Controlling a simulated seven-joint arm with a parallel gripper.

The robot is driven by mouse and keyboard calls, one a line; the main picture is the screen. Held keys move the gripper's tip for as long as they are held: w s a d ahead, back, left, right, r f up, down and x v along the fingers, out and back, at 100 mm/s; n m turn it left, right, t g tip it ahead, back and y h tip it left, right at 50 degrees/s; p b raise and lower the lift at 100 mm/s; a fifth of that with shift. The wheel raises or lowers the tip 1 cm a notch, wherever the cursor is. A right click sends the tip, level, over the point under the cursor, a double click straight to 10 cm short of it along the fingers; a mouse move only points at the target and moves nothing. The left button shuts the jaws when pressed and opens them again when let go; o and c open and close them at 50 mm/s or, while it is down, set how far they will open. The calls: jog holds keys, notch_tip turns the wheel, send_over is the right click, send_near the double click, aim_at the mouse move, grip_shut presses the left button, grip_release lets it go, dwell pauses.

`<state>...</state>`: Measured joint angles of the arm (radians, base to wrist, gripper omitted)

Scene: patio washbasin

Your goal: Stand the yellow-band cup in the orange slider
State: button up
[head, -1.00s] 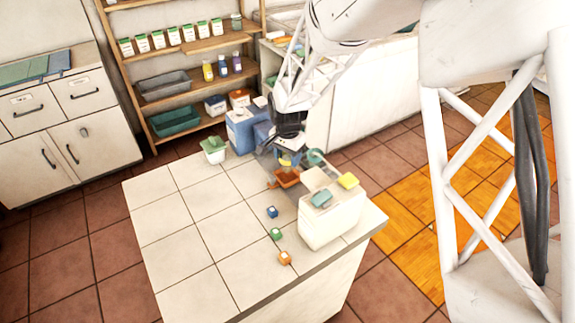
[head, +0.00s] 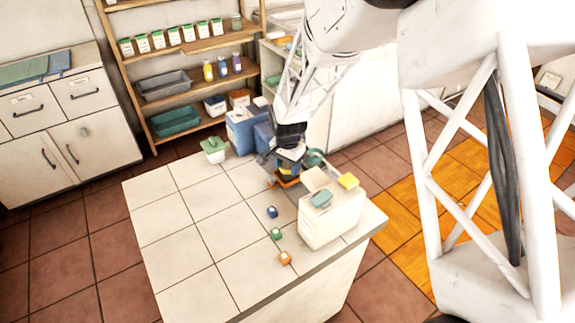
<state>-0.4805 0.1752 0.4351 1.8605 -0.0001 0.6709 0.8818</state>
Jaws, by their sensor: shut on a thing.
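My gripper (head: 288,161) points down at the back right of the tiled counter. It is shut on the yellow-band cup (head: 285,167), a small dark shape with a yellow patch, mostly hidden by the fingers. The cup looks upright. The orange slider (head: 284,184) is directly below the gripper and partly hidden by it. The cup's lower end is at the slider in this view. I cannot tell whether it touches the slider's floor or is just above it.
A white box (head: 327,222) with a teal block and a yellow block on top stands close on the right. A teal round thing (head: 314,157) is just behind. Blue containers (head: 243,131) and a green-topped pot (head: 214,149) stand left. Small cubes (head: 272,212) lie in front.

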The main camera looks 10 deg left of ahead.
jog(key=shift+f, duration=0.1)
jog(key=o, duration=0.9)
notch_tip(320, 180, up, 12)
jog(key=shift+r, duration=0.15)
dwell(1.0)
